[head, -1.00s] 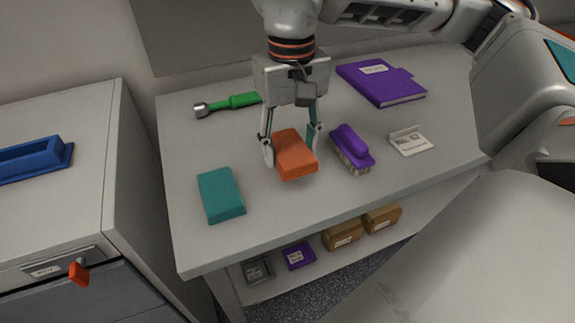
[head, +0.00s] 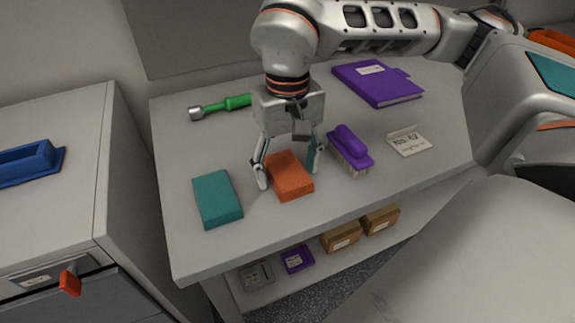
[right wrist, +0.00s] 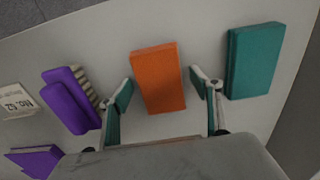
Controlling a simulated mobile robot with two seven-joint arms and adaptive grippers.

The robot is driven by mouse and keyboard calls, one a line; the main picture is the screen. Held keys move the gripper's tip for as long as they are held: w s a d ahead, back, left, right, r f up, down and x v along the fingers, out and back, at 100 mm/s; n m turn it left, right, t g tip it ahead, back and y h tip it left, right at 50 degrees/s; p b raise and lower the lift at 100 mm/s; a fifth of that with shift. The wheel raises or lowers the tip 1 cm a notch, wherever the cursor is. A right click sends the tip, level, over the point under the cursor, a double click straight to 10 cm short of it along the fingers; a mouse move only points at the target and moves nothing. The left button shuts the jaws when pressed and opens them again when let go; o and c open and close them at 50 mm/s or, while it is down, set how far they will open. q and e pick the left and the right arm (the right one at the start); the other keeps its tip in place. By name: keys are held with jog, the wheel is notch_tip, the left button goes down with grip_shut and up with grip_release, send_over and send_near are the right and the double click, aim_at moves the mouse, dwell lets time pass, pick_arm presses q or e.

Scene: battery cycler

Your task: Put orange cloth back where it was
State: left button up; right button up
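The orange cloth (head: 290,180), a folded block shape, lies on the grey table top between the teal block (head: 217,198) and the purple brush (head: 349,150). My right gripper (head: 289,168) is open, with one finger on each side of the orange cloth. In the right wrist view the orange cloth (right wrist: 159,78) shows between the fingertips of my right gripper (right wrist: 162,86), with a small gap at each side. My left gripper is in neither view.
A green-handled tool (head: 220,106), a purple binder (head: 377,83) and a white label card (head: 408,141) are on the table. Boxes (head: 341,236) sit on the shelf below. A cabinet with a blue tray (head: 28,163) stands at the left. The table's front strip is clear.

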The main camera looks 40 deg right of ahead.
aim_at(287, 171)
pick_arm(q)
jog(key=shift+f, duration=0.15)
pick_arm(e)
jog(key=shift+r, duration=0.1)
pick_arm(q)
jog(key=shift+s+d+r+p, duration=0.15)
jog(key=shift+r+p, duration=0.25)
jog(key=shift+p, duration=0.25)
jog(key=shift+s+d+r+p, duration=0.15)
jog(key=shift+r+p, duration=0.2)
jog(key=shift+p, duration=0.25)
pick_arm(e)
notch_tip(287, 171, up, 12)
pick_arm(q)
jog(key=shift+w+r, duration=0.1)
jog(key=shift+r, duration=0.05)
